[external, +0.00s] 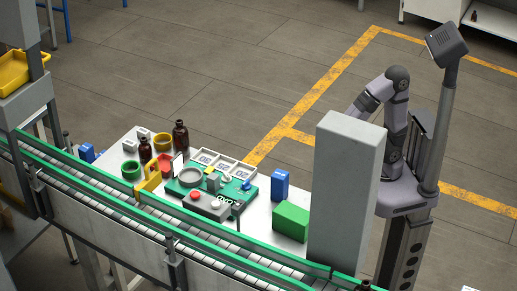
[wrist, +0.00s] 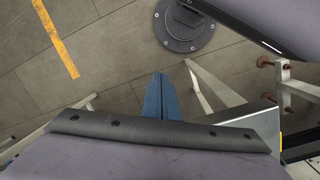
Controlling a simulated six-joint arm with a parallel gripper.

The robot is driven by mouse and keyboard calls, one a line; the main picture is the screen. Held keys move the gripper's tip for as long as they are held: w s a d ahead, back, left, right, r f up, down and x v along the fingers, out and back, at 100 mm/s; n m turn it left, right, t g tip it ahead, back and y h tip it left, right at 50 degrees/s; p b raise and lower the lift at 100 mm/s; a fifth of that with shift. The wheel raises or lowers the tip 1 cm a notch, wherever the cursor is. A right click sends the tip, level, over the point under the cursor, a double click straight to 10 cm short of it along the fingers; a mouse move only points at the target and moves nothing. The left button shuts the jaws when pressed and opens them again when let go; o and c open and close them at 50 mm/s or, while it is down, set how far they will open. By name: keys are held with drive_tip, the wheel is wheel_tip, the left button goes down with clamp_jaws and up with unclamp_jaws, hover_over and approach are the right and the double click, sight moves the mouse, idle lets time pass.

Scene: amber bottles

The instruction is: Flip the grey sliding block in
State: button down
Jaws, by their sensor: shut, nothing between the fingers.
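A small grey block (external: 213,182) stands on the green board (external: 247,188) on the white table in the external view. It looks like the grey sliding block, but it is too small to make out its slot or how it is seated. My gripper's blue fingers (wrist: 160,80) show in the wrist view, closed together with nothing between them. They are over the floor, away from the table. In the external view my gripper is hidden behind the tall grey pillar. The board and block do not show in the wrist view.
The tall grey pillar (external: 345,190) stands between my arm and the table. A green box (external: 291,222) and a blue box (external: 280,185) stand at the table's right. Brown bottles (external: 181,137), cups and white numbered trays (external: 220,167) surround the board. A conveyor (external: 180,233) runs along the front.

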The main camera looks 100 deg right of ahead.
sight(217, 181)
drive_tip(key=w+d+r+n+t+h+b, duration=0.3)
drive_tip(key=w+d+r+n+t+h, duration=0.25)
drive_tip(key=n+h, duration=0.7)
drive_tip(key=w+a+r+n+t, duration=0.1)
drive_tip(key=w+n, duration=0.1)
drive_tip(key=w+a+r+n+y, duration=0.1)
drive_tip(key=w+a+r+n, duration=0.1)
drive_tip(key=w+a+r+n+t+y, duration=0.1)
drive_tip(key=w+a+n, duration=0.1)
drive_tip(key=shift+w+a+r+t+y, duration=0.1)
drive_tip(key=shift+w+r+t+y, duration=0.05)
drive_tip(key=shift+w+t+y, duration=0.15)
drive_tip(key=w+a+y, duration=0.1)
drive_tip(key=a, duration=0.2)
drive_tip(key=w+a+r+t+y, duration=0.1)
drive_tip(key=a, duration=0.2)
drive_tip(key=w+a+r+t+y+p, duration=0.1)
drive_tip(key=a, duration=0.2)
drive_tip(key=shift+y, duration=0.25)
drive_tip(key=w+d+r+n+t+h+b, duration=0.1)
drive_tip(key=w+n, duration=0.4)
drive_tip(key=w, duration=0.8)
drive_tip(key=shift+w+d+r+h+b, duration=0.25)
drive_tip(key=shift+h+b, duration=0.55)
drive_tip(key=shift+b, duration=0.45)
drive_tip(key=shift+f+n, duration=0.1)
drive_tip(key=shift+n, duration=0.15)
